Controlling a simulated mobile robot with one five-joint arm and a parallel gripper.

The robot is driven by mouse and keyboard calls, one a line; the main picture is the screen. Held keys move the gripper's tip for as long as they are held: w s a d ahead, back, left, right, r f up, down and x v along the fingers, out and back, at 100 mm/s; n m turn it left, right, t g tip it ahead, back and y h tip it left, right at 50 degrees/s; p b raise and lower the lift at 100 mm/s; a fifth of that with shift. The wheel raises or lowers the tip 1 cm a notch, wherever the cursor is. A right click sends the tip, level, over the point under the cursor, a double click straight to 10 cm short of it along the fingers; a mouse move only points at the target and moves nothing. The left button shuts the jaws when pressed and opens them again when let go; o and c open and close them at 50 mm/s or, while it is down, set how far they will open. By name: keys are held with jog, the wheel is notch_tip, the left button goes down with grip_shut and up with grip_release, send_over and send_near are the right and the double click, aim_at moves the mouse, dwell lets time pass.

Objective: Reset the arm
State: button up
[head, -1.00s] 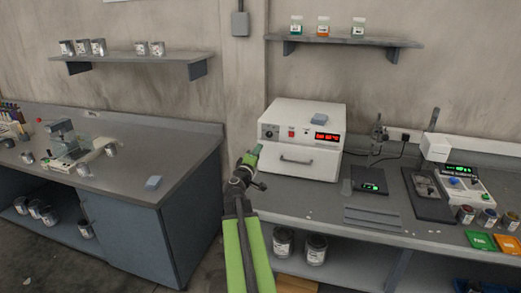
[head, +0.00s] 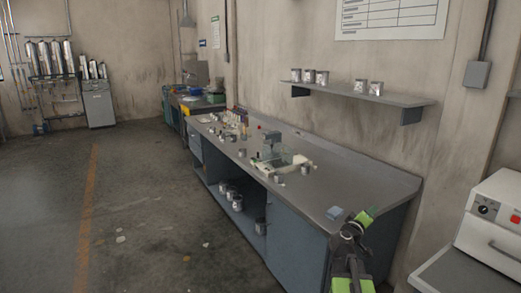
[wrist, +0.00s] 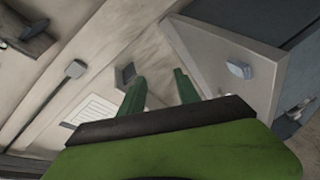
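My gripper (head: 368,216) is at the lower right of the head view, on my green and black arm, in front of the near right end of the left workbench. In the wrist view my gripper (wrist: 158,82) shows two dark green fingers standing apart with nothing between them. It is open and empty. Wall and shelf underside show beyond the fingers, tilted in the picture.
The grey workbench (head: 300,192) carries a scale, cans and a small blue block (head: 335,213) near my gripper. A wall shelf (head: 385,97) holds several cans. A white oven (head: 492,222) stands at the right edge. Open floor (head: 140,215) lies to the left.

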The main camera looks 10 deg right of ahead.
jog(key=a+f+m+g+y, duration=0.1)
jog(key=a+f+y, duration=0.1)
jog(key=a+f, duration=0.5)
jog(key=s+a+f+m+g+y, duration=0.1)
jog(key=a+f+g+y, duration=0.15)
jog(key=a, duration=0.85)
jog(key=a+f+m+g+y, duration=0.1)
jog(key=a+f+y, duration=0.3)
jog(key=a, duration=0.5)
jog(key=s+a+f+g+y, duration=0.4)
jog(key=s+a+f, duration=0.3)
jog(key=s+a, duration=0.5)
jog(key=shift+s+a+f+n+g+y, duration=0.2)
jog(key=shift+a+n+g+y, duration=0.2)
jog(key=shift+g, duration=0.35)
